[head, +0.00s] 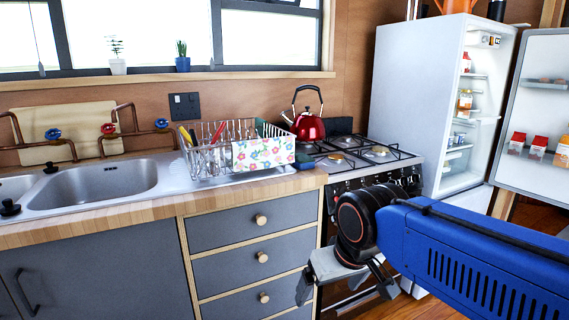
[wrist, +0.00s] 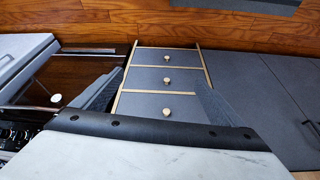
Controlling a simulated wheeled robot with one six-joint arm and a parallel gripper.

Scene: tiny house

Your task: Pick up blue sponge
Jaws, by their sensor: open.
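A small dark blue block (head: 303,162), which looks like the blue sponge, lies on the counter at the right end of the dish rack. It is small in the head view, and I do not see it in the wrist view. My gripper (head: 345,284) is open and empty, in front of the drawers and oven, below the counter top and below and right of the block. In the wrist view my gripper's fingers (wrist: 160,100) are spread apart, with the drawer fronts between and beyond them.
The dish rack (head: 215,155) with a flowered cloth stands left of the block. The stove (head: 350,158) with a red kettle (head: 308,126) is to its right and behind. The grey drawers (head: 245,228) are shut. The fridge (head: 425,95) stands open at the right.

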